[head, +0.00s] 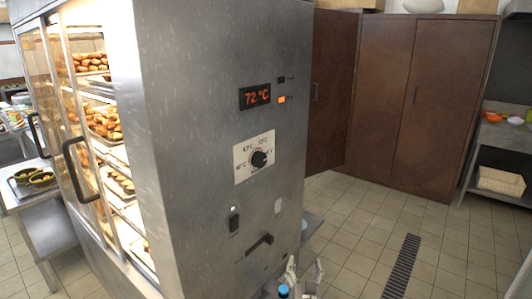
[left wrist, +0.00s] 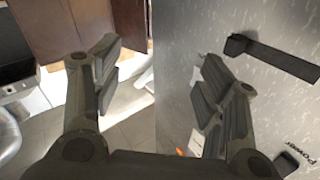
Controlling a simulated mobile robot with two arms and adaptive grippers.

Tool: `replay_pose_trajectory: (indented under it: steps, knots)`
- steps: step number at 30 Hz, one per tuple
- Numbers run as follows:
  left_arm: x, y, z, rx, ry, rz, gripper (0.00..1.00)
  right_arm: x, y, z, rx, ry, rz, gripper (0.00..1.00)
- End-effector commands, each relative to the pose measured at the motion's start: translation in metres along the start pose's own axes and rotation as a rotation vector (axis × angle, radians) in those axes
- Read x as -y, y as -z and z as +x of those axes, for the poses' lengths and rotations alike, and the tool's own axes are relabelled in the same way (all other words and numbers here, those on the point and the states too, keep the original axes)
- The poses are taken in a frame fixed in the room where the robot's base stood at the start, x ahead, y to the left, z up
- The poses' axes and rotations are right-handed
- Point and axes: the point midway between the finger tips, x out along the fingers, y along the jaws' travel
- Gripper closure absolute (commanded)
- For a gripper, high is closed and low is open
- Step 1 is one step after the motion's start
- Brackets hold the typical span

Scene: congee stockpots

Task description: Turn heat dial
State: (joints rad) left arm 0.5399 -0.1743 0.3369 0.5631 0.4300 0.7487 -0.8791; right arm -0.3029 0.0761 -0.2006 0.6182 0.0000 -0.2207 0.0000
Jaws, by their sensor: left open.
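The heat dial (head: 259,159) is a round black knob on a white marked plate (head: 241,172). It sits on the steel side panel of a lit warming cabinet (head: 190,130) in the head view. Above it a display (head: 255,96) reads 72 °C in orange, with a lit orange indicator (head: 282,100). My left gripper (head: 305,268) is low at the bottom of the head view, below and right of the dial and apart from it. In the left wrist view its two fingers (left wrist: 160,65) are spread and empty beside the panel. My right gripper is not in view.
A black lever handle (head: 260,244) sticks out low on the panel and also shows in the left wrist view (left wrist: 270,58). A switch (head: 234,219) is below the dial. Brown cupboards (head: 410,100) stand behind. The tiled floor at right is clear, with a drain grate (head: 401,268).

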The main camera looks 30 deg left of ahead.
Motion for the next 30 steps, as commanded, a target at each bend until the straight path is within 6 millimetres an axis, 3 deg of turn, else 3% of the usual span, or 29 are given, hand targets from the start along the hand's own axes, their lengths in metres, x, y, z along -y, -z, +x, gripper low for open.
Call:
replay_pose_trajectory:
  steps: [1,3,6,9,12,15,19,23,30]
  knots:
    - [0.011,0.058,0.023,-0.051,0.110,-0.029,0.34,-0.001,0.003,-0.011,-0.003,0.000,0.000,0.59]
    - [0.031,0.117,0.042,-0.089,0.264,-0.052,0.34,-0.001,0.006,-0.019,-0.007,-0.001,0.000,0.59]
    - [0.059,0.190,0.055,-0.094,0.478,-0.085,0.34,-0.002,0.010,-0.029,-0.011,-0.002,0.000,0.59]
    - [0.082,0.247,0.054,-0.048,0.661,-0.115,0.34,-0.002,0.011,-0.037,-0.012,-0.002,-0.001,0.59]
    - [0.096,0.286,0.047,0.024,0.795,-0.138,0.34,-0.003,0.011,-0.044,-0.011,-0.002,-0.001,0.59]
    - [0.104,0.312,0.039,0.092,0.880,-0.150,0.34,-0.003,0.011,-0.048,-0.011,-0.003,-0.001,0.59]
    - [0.108,0.327,0.032,0.148,0.932,-0.157,0.34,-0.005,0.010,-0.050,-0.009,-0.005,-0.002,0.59]
    - [0.117,0.329,0.035,0.164,0.948,-0.156,0.34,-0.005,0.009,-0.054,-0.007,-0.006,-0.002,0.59]
    - [0.151,0.320,0.059,0.161,0.948,-0.155,0.34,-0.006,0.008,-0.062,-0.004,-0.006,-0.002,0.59]
